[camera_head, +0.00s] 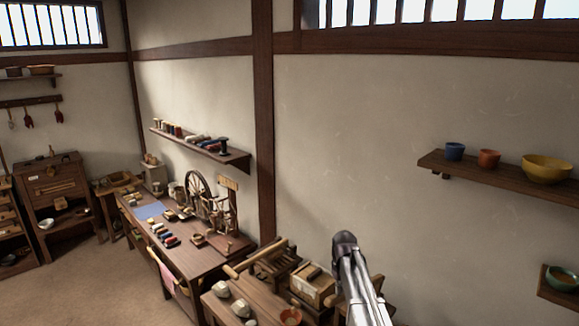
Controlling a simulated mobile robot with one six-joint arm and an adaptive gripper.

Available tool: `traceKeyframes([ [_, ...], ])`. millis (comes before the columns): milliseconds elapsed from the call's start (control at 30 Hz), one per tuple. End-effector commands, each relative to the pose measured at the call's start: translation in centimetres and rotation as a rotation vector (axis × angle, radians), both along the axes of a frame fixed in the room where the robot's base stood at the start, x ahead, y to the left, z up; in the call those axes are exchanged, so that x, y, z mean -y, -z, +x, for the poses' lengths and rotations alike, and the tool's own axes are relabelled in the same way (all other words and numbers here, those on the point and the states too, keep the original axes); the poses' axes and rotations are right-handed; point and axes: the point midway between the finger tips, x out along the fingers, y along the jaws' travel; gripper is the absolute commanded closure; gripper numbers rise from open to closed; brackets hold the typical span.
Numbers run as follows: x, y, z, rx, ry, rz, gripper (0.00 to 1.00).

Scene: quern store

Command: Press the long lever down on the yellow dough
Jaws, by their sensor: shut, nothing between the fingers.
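A long light-brown wooden bar (246,262), which may be the lever, slants up to the right above the near bench at bottom centre. A dark wooden frame stands by its right end. I cannot make out any yellow dough; it may be hidden or out of view. Part of my metal arm rises at bottom centre, right of the bar and in front of the bench's right side. Its dark rounded top looks like a joint. I do not see my gripper's fingers.
The near bench also holds a wooden box (313,287), pale lumps (240,307) and an orange bowl (291,316). A long table (190,258) with a spinning wheel (198,188) stands behind. A wall shelf (500,178) is at right. Floor is clear at lower left.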

Motion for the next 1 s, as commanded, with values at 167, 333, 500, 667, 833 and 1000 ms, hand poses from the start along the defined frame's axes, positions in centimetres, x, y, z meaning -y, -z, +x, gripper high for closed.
traceKeyframes([
  [167,-0.12,0.21,-0.14,0.0,0.0,0.0,1.0],
  [333,-0.24,0.41,-0.28,0.0,0.0,0.0,1.0],
  [500,-0.27,0.42,-0.33,-0.001,0.0,0.0,1.0],
  [667,-0.26,0.41,-0.33,-0.001,0.0,0.0,1.0],
  [833,-0.27,0.49,-0.34,-0.001,0.0,0.0,1.0],
  [1000,-0.36,0.77,-0.44,0.0,0.001,0.0,1.0],
])
